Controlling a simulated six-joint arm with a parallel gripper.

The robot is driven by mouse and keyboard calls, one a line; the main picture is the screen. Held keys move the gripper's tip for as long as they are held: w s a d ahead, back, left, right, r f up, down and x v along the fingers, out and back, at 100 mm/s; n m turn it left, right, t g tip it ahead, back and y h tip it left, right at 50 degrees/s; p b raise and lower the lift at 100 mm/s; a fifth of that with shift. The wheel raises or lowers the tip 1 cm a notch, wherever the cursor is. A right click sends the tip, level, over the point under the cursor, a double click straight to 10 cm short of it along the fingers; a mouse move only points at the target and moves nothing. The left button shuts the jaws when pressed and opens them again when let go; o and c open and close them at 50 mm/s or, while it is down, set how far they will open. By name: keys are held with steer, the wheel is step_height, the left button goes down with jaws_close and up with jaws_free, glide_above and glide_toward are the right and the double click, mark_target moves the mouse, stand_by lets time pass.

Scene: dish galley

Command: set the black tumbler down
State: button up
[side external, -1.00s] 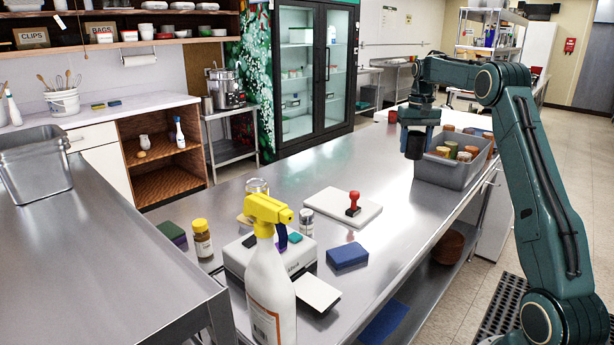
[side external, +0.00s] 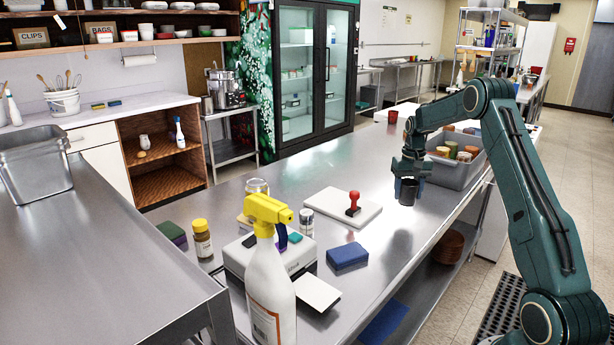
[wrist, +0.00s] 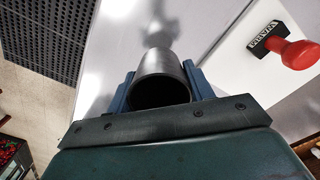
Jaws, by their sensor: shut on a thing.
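The black tumbler (side external: 408,192) is held upright, low over the steel counter (side external: 345,165) near its right edge. My gripper (side external: 409,181) is shut on it. In the wrist view, the tumbler (wrist: 162,80) shows its open mouth between the two blue fingers (wrist: 203,85). I cannot tell whether its base touches the counter.
A white board (side external: 330,209) with a red-handled stamp (side external: 353,204) lies left of the tumbler; the stamp (wrist: 285,47) also shows in the wrist view. A grey bin (side external: 462,172) of jars stands behind. A blue sponge (side external: 347,256) and spray bottle (side external: 269,280) are nearer the camera.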

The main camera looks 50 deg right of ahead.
mark_target(406, 204)
steer(key=shift+f, duration=0.3)
steer(key=shift+f, duration=0.1)
steer(key=shift+f, duration=2.05)
steer(key=shift+f, duration=0.1)
steer(key=o, duration=1)
steer(key=shift+c, duration=0.2)
step_height(406, 204, up, 12)
